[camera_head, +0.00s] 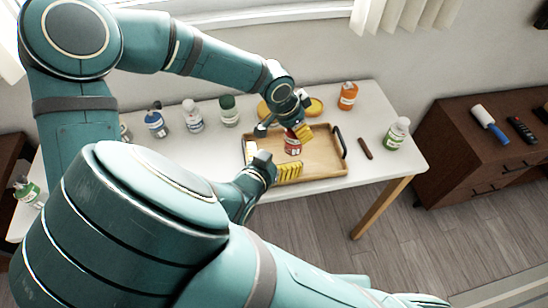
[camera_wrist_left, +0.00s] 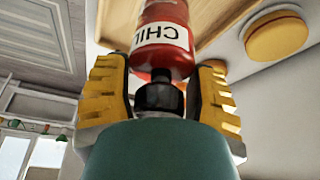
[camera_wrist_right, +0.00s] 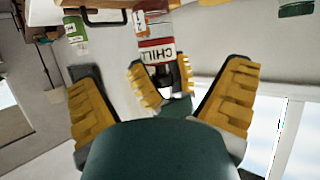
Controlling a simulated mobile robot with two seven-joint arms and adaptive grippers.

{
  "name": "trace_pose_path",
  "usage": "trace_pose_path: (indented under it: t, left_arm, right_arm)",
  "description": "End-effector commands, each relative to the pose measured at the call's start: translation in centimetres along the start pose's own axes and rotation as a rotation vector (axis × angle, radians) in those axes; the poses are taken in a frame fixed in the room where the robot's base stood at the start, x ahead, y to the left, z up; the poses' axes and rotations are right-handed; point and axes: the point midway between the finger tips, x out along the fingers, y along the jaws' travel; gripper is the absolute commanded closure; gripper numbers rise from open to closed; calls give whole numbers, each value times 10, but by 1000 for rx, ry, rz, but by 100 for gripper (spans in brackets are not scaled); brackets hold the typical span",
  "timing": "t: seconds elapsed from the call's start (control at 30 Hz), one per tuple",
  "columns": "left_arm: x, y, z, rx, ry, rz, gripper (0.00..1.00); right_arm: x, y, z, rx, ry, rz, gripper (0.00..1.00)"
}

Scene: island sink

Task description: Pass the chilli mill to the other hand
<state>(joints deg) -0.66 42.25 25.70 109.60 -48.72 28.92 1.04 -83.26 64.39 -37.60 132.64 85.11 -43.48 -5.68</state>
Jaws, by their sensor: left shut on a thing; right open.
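The chilli mill (camera_head: 292,147) is red with a white label and dark cap. It is over the wooden tray (camera_head: 324,160) in the head view. In the left wrist view the mill (camera_wrist_left: 163,45) has its dark cap end between the yellow fingers of my left gripper (camera_head: 291,130), which is shut on it. My right gripper (camera_head: 271,160) is open and empty, just below and left of the mill in the head view. In the right wrist view the mill (camera_wrist_right: 156,45) and the left gripper's fingers show beyond the gap between my open right fingers.
The white table (camera_head: 385,105) holds several items around the tray: an orange bottle (camera_head: 348,96), a green-labelled bottle (camera_head: 397,133), a brown bar (camera_head: 365,148), a yellow disc (camera_head: 315,106) and a green-topped jar (camera_head: 229,110). A dark cabinet (camera_head: 450,150) stands right, apart from the table.

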Motion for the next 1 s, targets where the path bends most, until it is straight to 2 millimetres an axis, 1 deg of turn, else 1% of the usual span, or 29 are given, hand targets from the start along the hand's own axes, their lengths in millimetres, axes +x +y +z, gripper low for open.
trace_pose_path:
  t: [0.03,0.3,0.5,0.7,1.0]
  left_arm:
    - [0,0,0,0,1,0,82]
    - [0,0,0,0,1,0,82]
    - [0,0,0,0,1,0,82]
    - [0,0,0,0,1,0,82]
    - [0,0,0,0,1,0,82]
  right_arm:
    - [9,1,1,-2,0,4,2]
    - [57,2,1,-2,-1,5,2]
    - [87,1,1,-3,-2,4,2]
    - [103,1,1,-2,-2,2,2]
    - [106,1,1,-3,-2,1,2]
